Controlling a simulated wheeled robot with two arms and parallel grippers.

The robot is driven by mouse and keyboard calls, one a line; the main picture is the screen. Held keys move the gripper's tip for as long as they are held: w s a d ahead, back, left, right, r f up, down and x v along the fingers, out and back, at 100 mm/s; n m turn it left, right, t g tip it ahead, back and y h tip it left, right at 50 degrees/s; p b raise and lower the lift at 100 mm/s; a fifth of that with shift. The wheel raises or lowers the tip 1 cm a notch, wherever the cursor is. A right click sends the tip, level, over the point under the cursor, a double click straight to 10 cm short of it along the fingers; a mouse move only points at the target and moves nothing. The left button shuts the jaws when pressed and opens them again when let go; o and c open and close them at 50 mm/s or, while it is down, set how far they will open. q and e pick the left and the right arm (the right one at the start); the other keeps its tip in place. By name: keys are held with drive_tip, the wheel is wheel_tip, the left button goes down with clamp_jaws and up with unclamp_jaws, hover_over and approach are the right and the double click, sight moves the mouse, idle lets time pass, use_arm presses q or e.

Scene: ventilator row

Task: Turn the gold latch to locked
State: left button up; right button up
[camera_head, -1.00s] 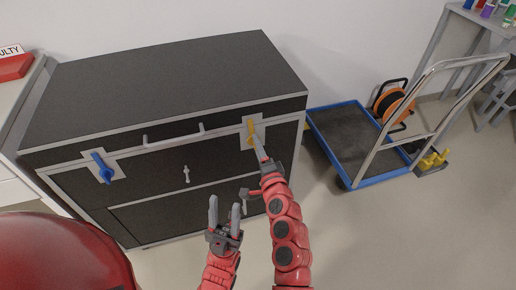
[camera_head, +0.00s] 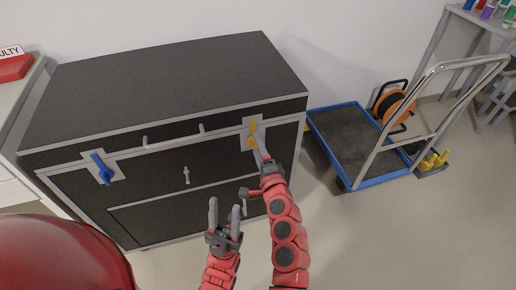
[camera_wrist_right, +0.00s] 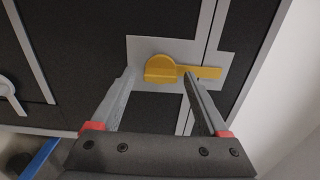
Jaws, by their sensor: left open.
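The gold latch (camera_head: 252,136) sits on a pale plate at the right end of the dark case's front, and its handle lies along the case's height. In the right wrist view the latch (camera_wrist_right: 160,68) has a rounded hub and a flat arm reaching right. My right gripper (camera_head: 261,146) is at the latch. Its fingers (camera_wrist_right: 157,76) are apart, with the hub between their tips in the picture and the right tip overlapping the arm. I cannot tell whether they touch. My left gripper (camera_head: 226,208) is open and empty before the case's front.
The dark case (camera_head: 170,85) has a blue latch (camera_head: 102,168) at its left end, a handle (camera_head: 174,137) and a small silver fitting (camera_head: 186,174). A blue-edged trolley (camera_head: 350,140) stands to the right, with an orange reel (camera_head: 392,106) behind it. Open floor lies front right.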

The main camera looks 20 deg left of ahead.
drive_tip(key=v, duration=1.7)
drive_tip(key=shift+s+d+p, duration=0.2)
drive_tip(key=shift+p, duration=0.25)
